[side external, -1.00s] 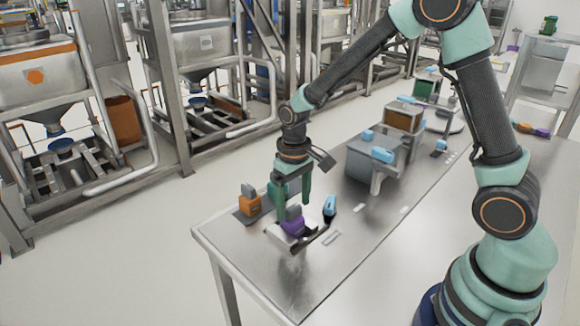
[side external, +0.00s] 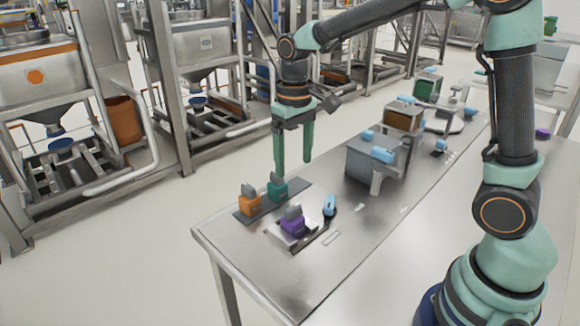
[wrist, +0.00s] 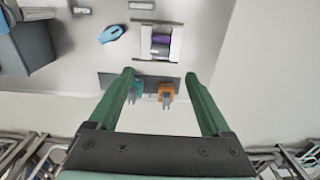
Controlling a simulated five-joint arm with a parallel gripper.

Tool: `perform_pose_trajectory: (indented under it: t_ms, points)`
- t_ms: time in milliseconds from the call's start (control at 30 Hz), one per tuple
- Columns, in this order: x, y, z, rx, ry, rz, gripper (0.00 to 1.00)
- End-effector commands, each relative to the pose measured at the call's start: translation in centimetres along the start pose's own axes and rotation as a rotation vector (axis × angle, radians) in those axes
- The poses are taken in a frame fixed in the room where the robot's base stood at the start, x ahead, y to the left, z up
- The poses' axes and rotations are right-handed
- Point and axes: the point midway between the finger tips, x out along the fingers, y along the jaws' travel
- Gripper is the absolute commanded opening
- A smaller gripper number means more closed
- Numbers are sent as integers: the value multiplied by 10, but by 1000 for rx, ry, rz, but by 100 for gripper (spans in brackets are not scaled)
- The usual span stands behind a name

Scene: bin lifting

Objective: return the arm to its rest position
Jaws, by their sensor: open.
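My gripper (side external: 293,165) is open and empty, raised above the steel table near its far edge in the side view. In the wrist view its two green fingers (wrist: 161,100) are spread wide with nothing between their tips. My arm reaches from the right of the side view across the table. Below the gripper, a teal bin (side external: 277,188) and an orange bin (side external: 249,203) stand on a dark strip. A purple bin (side external: 293,223) sits apart on a light plate; it also shows in the wrist view (wrist: 161,41).
A light-blue handled tool (side external: 330,206) lies beside the purple bin. A grey box station (side external: 362,162) with blue parts stands farther right, with more bins behind it. The table's front left surface (side external: 275,265) is clear. Metal machine frames stand beyond the table.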

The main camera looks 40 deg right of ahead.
Motion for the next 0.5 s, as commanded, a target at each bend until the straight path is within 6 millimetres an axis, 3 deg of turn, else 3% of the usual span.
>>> perform_pose_trajectory:
  t_ms: [500]
  points:
    - [-11, 2, 5, 0, 23, -2, 82]
